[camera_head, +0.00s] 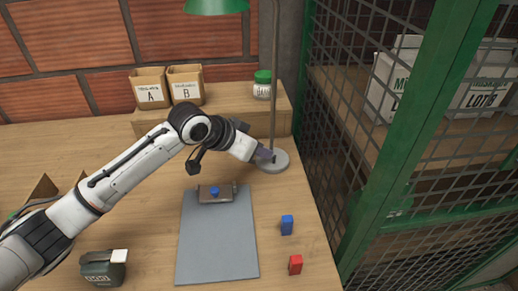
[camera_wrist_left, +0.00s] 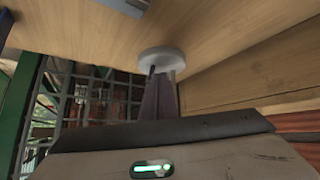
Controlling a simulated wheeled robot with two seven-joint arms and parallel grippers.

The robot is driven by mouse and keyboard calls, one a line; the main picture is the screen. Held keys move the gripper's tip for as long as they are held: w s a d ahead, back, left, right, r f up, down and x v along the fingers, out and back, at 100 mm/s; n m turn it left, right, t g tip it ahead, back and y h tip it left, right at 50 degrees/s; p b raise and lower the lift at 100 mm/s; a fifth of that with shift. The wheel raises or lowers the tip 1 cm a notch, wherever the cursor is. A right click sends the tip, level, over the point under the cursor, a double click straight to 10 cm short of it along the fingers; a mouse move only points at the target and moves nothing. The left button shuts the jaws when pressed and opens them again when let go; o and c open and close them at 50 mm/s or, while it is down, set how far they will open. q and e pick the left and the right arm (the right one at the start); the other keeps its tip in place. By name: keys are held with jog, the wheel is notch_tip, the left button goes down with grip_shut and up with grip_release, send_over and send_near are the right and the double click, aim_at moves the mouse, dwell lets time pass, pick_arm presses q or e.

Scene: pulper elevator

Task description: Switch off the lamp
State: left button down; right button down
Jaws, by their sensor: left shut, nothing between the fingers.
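The lamp has a green shade (camera_head: 216,5) cut off by the top edge in the head view, a thin upright pole (camera_head: 275,75) and a round grey base (camera_head: 279,164) on the table. My left gripper (camera_head: 264,156) is shut and empty, with its fingertips at the left side of the base. In the left wrist view the lamp base (camera_wrist_left: 160,57) is just beyond the shut fingers of my left gripper (camera_wrist_left: 161,78). I cannot tell whether they touch it. No switch can be made out clearly, and the bulb is out of view. My right gripper is not in view.
Behind stand boxes A (camera_head: 151,92) and B (camera_head: 186,85) and a green-lidded jar (camera_head: 262,86) on a wooden shelf (camera_head: 225,100). A green-framed mesh cage (camera_head: 400,140) closes the right.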

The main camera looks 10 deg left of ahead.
pick_arm(q)
jog(key=shift+w+a, duration=0.1)
jog(key=shift+w, duration=0.05)
jog(key=shift+w+a+f, duration=0.15)
jog(key=shift+w+f, duration=0.05)
jog(key=shift+w, duration=0.35)
jog(key=shift+a+r, duration=0.1)
jog(key=shift+a, duration=0.1)
jog(key=a+p, duration=0.1)
jog(key=a, duration=0.1)
jog(key=w+a+r+p, duration=0.1)
jog(key=a, duration=0.1)
jog(key=shift+w+p, duration=0.1)
jog(key=shift+p, duration=0.25)
jog(key=s+v, duration=0.1)
jog(key=v, duration=0.8)
jog(key=shift+f, duration=0.15)
